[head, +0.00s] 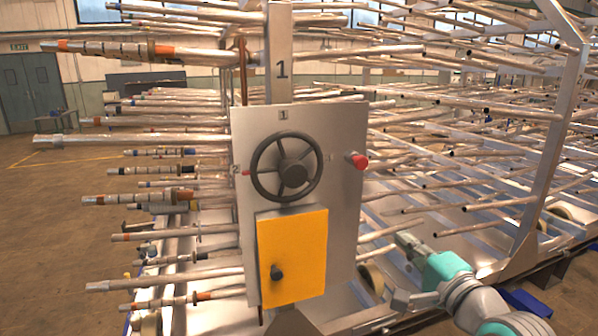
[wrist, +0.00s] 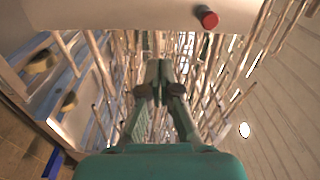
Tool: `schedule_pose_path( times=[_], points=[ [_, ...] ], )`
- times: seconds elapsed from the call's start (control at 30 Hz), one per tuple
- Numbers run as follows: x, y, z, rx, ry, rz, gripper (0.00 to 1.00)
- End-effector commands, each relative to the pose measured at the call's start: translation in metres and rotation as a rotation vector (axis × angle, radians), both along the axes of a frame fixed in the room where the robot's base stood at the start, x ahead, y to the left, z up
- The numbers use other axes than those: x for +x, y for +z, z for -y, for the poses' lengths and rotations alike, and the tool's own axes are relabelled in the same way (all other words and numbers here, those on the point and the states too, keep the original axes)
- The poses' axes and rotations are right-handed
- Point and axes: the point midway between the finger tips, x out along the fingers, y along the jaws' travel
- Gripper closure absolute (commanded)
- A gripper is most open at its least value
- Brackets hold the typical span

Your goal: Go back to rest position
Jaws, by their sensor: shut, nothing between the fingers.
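My gripper (head: 404,243) is to the right of the metal control panel (head: 345,215) in the head view, apart from it at about the height of its lower half. My teal and grey arm reaches in from the bottom right. In the wrist view my gripper (wrist: 158,68) points at a dense rack of pipes, with its fingers together and nothing between them.
The panel carries a dark handwheel (head: 292,167), a red knob (head: 357,160) and a yellow cover (head: 300,245) with a black knob (head: 277,272). Long metal pipes (head: 450,145) crowd both sides. Open floor (head: 45,230) lies at the left.

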Motion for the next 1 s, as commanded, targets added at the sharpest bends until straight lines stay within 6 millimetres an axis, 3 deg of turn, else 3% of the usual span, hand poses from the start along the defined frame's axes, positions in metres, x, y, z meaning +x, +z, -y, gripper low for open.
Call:
schedule_pose_path(
  times=[0.03, 0.1, 0.27, 0.5, 0.8, 1.0],
  points=[
    [-0.004, -0.022, -0.001, -0.017, -0.012, -0.009, 1.00],
    [-0.011, -0.047, -0.002, -0.048, -0.034, -0.009, 1.00],
    [-0.031, -0.102, -0.003, -0.131, -0.080, -0.017, 1.00],
    [-0.075, -0.177, -0.005, -0.280, -0.142, -0.033, 1.00],
    [-0.149, -0.253, -0.008, -0.507, -0.192, -0.061, 1.00],
    [-0.206, -0.290, -0.011, -0.675, -0.205, -0.080, 1.00]
  ],
)
